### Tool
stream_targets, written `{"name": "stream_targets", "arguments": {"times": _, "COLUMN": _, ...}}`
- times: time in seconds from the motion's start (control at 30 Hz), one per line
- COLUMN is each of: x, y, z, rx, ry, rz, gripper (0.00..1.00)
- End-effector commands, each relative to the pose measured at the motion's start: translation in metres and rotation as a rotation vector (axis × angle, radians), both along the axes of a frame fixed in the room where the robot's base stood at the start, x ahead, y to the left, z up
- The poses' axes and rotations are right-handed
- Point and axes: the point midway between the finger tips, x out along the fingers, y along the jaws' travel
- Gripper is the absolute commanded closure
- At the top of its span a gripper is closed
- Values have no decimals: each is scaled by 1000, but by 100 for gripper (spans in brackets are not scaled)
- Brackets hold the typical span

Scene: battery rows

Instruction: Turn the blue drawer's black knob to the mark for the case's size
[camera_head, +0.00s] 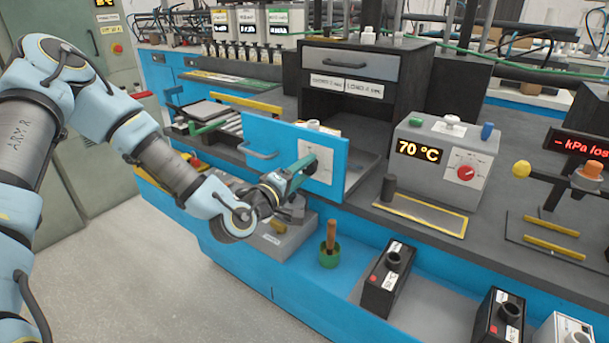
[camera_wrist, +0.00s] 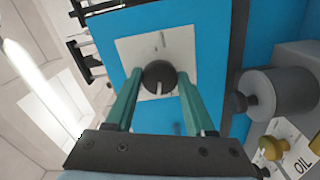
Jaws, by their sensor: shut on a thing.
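The blue drawer (camera_head: 262,136) stands pulled out from the bench in the head view, and its blue front fills the middle of the wrist view (camera_wrist: 216,22). A pale dial plate (camera_wrist: 137,50) is on that front, with a few faint marks that I cannot read. The black knob (camera_wrist: 159,77) sits on the plate with a light pointer line on it. My gripper (camera_wrist: 159,84) is shut on the knob, one green finger on each side. In the head view my gripper (camera_head: 303,166) reaches the drawer front and hides the knob. I cannot tell which battery case the task means.
A heater box reading 70 °C (camera_head: 445,160) with a red knob stands right of the drawer. A dark battery case (camera_head: 385,280) sits on the lower shelf beside a green cup (camera_head: 329,258) with a wooden handle. A dark cabinet (camera_head: 366,75) stands behind. The floor at left is clear.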

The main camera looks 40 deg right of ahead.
Motion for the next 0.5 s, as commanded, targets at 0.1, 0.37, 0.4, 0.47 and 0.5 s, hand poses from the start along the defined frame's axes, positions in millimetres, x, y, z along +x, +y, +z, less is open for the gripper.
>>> {"name": "stream_targets", "arguments": {"times": 0.1, "x": -1, "y": 0, "z": -3, "rx": 27, "ry": -112, "rz": -3, "gripper": 100}}
{"name": "stream_targets", "arguments": {"times": 0.37, "x": -1, "y": 0, "z": -4, "rx": 91, "ry": -348, "rz": -2, "gripper": 100}}
{"name": "stream_targets", "arguments": {"times": 0.4, "x": -1, "y": 0, "z": -4, "rx": 100, "ry": -384, "rz": -2, "gripper": 100}}
{"name": "stream_targets", "arguments": {"times": 0.47, "x": -1, "y": 0, "z": -4, "rx": 112, "ry": -434, "rz": -2, "gripper": 100}}
{"name": "stream_targets", "arguments": {"times": 0.5, "x": -1, "y": 0, "z": -4, "rx": 121, "ry": -465, "rz": -2, "gripper": 100}}
